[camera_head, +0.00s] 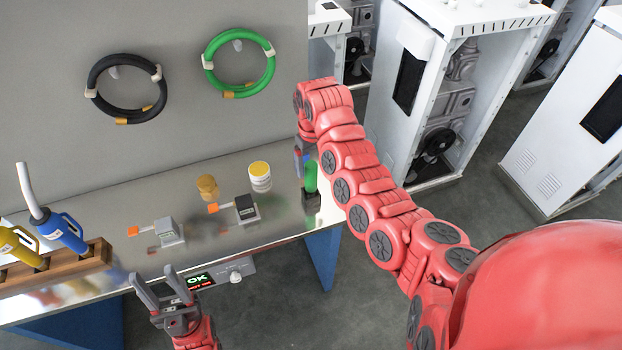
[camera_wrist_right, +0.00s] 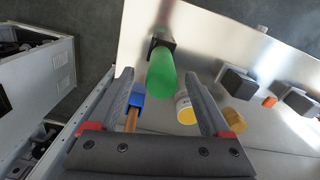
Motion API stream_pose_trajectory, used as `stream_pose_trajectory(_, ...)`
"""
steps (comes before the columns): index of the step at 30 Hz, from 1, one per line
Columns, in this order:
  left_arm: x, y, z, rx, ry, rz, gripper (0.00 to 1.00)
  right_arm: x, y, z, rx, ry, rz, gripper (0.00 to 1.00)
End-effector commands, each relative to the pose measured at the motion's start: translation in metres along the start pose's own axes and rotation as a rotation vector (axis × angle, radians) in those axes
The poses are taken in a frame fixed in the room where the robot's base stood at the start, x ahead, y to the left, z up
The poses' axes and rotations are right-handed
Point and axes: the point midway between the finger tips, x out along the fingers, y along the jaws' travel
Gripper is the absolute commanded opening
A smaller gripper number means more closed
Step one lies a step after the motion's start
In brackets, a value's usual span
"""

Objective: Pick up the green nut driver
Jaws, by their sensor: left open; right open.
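The green nut driver (camera_head: 310,176) stands upright in a dark block (camera_head: 311,202) near the right end of the metal bench. In the right wrist view its green handle (camera_wrist_right: 162,74) shows between the two fingers, pointing toward the camera, with the dark block (camera_wrist_right: 161,42) beyond it. My right gripper (camera_head: 301,150) is beside the handle in the head view, partly hidden by its own arm. In the wrist view the right gripper (camera_wrist_right: 160,85) is open, with no finger closed on the handle. My left gripper (camera_head: 155,282) is open and empty at the bench's front edge.
A blue piece with a brown shaft (camera_wrist_right: 136,98) lies close to the left finger in the wrist view. A white-and-yellow jar (camera_head: 260,177), an amber jar (camera_head: 207,187) and small boxes (camera_head: 245,208) stand left of the driver. White cabinets (camera_head: 445,90) stand behind.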

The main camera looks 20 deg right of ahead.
Motion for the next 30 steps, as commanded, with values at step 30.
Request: stream_pose_trajectory(30,0.032,-0.002,-0.005,0.0,0.0,0.0,0.5,0.054,-0.002,-0.002,0.0,0.0,-0.001,0.5)
